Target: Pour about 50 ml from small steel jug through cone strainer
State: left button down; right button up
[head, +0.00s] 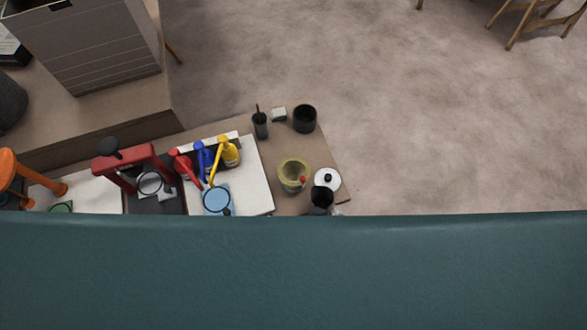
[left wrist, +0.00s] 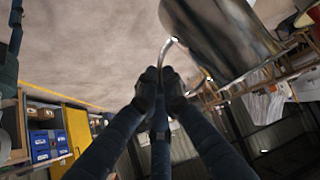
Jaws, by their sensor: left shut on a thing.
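In the left wrist view my left gripper (left wrist: 160,80) is shut on the thin curved handle of the small steel jug (left wrist: 222,38). The jug's shiny body is at the top, tilted in the picture, and cut off by the frame edge. Its contents are hidden. I cannot make out the cone strainer for sure. In the head view a yellow-green round vessel (head: 284,178) with something dark and a red spot in it stands on the bench. My right gripper is not in view.
A broad teal surface (head: 290,270) hides the lower head view. Open floor lies to the right.

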pick_arm(q)
jog(key=shift+n+g+h, duration=0.5)
jog(key=shift+g+h, duration=0.2)
jog(key=r+p, duration=0.1)
jog(key=r, duration=0.1)
jog(key=w+a+r+p, duration=0.1)
jog(key=r, duration=0.3)
jog(key=shift+w+a+r+p, duration=0.25)
jog(key=shift+w+r+p, duration=0.1)
jog(key=shift+w+p, duration=0.05)
jog(key=w+a+r+n+g+h+b, duration=0.4)
jog(key=w+a+r+n+h+b, duration=0.1)
jog(key=r, duration=0.3)
jog(key=shift+w+a+r+h+b, duration=0.25)
jog(key=shift+w+r+h+b, duration=0.2)
jog(key=shift+w+h, duration=0.25)
jog(key=w+a+b, duration=0.1)
jog(key=w+a+r+n+g+h+b, duration=0.1)
jog(key=shift+w+a, duration=0.1)
jog(key=shift+w, duration=0.2)
